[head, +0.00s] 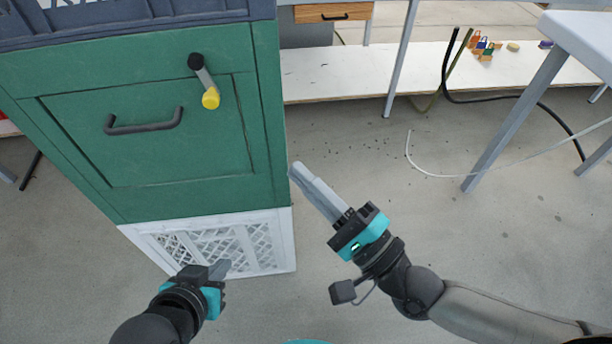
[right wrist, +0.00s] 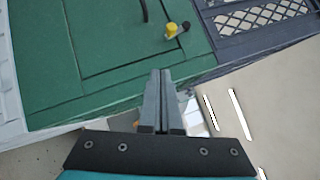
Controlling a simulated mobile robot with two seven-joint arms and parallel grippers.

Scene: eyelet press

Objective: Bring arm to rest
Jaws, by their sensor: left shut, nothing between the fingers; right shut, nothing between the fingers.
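My left gripper (head: 221,268) is low at the lower left of the head view, in front of the white lattice base of the green cabinet. It is shut and empty. My right gripper (head: 296,170) is beside the cabinet's right edge in the head view, its fingers pointing up and left. It is shut with nothing between the fingers, which also show closed together in the right wrist view (right wrist: 160,75). I cannot tell whether its tips touch the cabinet.
The green cabinet (head: 70,130) has a dark bar handle (head: 145,122) and a crank with a yellow knob (head: 210,98). A white low shelf (head: 340,75) and a white table (head: 590,40) stand behind and right. Hoses (head: 510,95) hang near the table. Floor between is open.

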